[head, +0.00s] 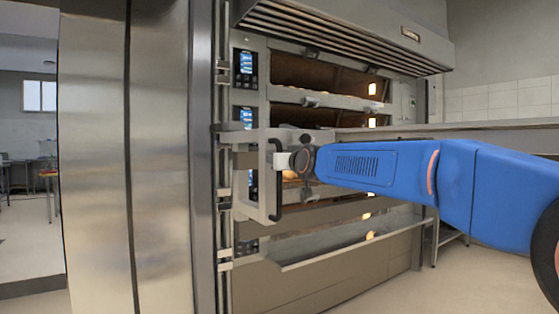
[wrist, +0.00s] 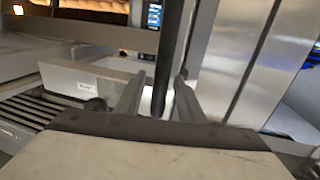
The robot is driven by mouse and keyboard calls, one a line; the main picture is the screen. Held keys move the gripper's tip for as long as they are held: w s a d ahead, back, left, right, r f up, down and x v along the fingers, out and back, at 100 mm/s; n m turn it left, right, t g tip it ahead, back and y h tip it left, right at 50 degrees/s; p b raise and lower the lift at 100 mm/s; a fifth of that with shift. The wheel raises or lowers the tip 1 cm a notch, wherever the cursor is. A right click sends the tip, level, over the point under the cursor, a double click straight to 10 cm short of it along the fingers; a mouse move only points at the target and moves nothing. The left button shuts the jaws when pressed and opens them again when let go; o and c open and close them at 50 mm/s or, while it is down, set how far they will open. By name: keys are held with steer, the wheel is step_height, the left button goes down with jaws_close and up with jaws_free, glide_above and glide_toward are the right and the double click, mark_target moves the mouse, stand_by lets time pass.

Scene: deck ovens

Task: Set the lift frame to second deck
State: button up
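The lift frame (head: 250,205) is a pale grey plate frame on a vertical rail at the oven's left side. It sits between the second and third control panels from the top. Its black upright handle (head: 278,195) faces me and also shows in the wrist view (wrist: 165,70). My gripper (head: 285,160) is at the handle's upper part. In the wrist view my gripper's two fingers (wrist: 160,85) stand on either side of the handle, with a gap visible at the left finger. The gripper looks open around the handle; contact on the right side is unclear.
The deck oven has stacked chambers with lit control panels (head: 245,63) on the left. A flat grey ledge (head: 400,132) runs right behind my arm. A low shelf (head: 350,242) juts out below. A steel cabinet (head: 160,150) stands close on the left. Floor is clear at lower right.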

steer(key=v, duration=1.7)
steer(key=shift+s, duration=0.15)
steer(key=shift+d, duration=0.1)
